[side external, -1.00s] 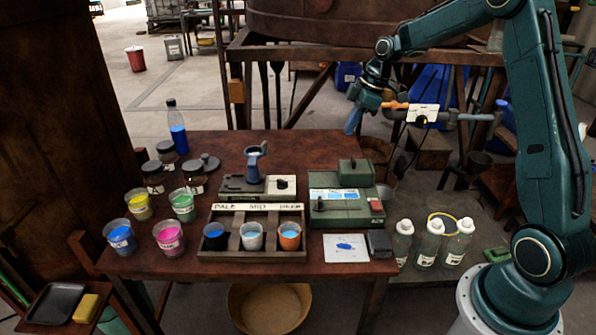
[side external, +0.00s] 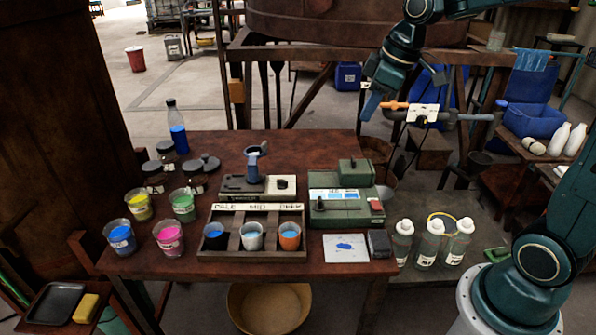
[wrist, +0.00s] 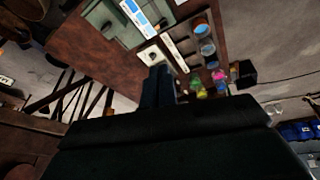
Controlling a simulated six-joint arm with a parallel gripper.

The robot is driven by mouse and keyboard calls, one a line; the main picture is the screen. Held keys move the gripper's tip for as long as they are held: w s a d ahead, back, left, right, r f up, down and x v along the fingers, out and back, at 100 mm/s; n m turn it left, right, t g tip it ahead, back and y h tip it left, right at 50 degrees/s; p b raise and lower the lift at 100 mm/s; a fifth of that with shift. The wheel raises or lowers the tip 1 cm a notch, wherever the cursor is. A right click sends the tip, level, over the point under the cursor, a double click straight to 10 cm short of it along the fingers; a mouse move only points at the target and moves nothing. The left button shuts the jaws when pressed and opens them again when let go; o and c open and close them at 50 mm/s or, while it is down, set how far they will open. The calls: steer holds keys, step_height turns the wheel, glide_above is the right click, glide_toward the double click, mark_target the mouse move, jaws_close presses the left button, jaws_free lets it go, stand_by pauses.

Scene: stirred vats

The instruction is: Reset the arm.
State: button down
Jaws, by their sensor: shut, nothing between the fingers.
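My gripper (side external: 371,104) hangs in the air beyond the back right corner of the table, near an orange-handled valve. Its blue fingers are together with nothing between them, and they point down. In the wrist view my gripper (wrist: 158,88) shows as blue fingers over the tabletop scene, touching nothing I can make out. My teal arm reaches in from the right.
The orange-handled valve (side external: 422,113) is close to my gripper. White-capped bottles (side external: 432,243) stand right.

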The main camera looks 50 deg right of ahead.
steer(key=s+a+m+t, duration=0.1)
steer(key=s+a+m, duration=0.1)
steer(key=s, duration=0.7)
steer(key=s+a+m+t+h, duration=0.1)
steer(key=s+a+m, duration=0.2)
steer(key=s, duration=0.6)
steer(key=shift+s+a+r, duration=0.2)
steer(key=shift+s+r, duration=0.1)
steer(key=shift+s, duration=0.1)
